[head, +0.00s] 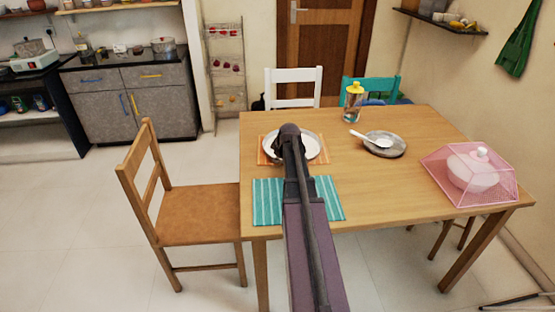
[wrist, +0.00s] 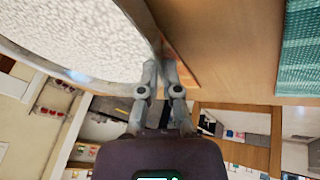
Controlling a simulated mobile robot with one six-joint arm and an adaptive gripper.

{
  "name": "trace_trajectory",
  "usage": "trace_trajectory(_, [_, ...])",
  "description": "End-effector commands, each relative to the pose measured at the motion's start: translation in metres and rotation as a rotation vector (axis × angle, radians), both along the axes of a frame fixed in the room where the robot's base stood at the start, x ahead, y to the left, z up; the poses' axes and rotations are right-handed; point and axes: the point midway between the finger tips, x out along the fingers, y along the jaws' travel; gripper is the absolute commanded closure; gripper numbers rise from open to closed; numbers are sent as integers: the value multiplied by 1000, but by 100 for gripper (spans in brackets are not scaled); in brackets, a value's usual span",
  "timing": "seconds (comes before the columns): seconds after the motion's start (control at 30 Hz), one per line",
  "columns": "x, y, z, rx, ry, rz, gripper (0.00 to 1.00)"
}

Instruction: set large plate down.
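The large plate (head: 311,147) is white with a grey rim. It is over the orange placemat (head: 264,157) on the wooden table, at the table's left side. My gripper (head: 289,140) reaches it from the front and hides part of it. In the wrist view the plate (wrist: 75,30) fills the upper left, and the fingers of my gripper (wrist: 161,62) are close together at its rim, which appears pinched between them. A strip of the orange placemat (wrist: 184,72) shows beside the fingers. I cannot tell whether the plate touches the mat.
The table (head: 350,185) also holds a teal striped placemat (head: 268,205), a grey plate (head: 392,150) with a white spoon, a yellow-lidded jar (head: 353,103) and a pink mesh cover (head: 440,178). Chairs stand around it. The tabletop's middle is clear.

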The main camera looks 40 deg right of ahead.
Motion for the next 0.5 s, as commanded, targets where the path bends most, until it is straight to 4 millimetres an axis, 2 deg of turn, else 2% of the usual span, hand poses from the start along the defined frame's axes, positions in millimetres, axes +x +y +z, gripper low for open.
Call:
trace_trajectory(0.03, [0,0,0,0,0,0,75])
trace_trajectory(0.1, [0,0,0,0,0,0,57])
trace_trajectory(0.5, [0,-1,1,0,0,-1,57])
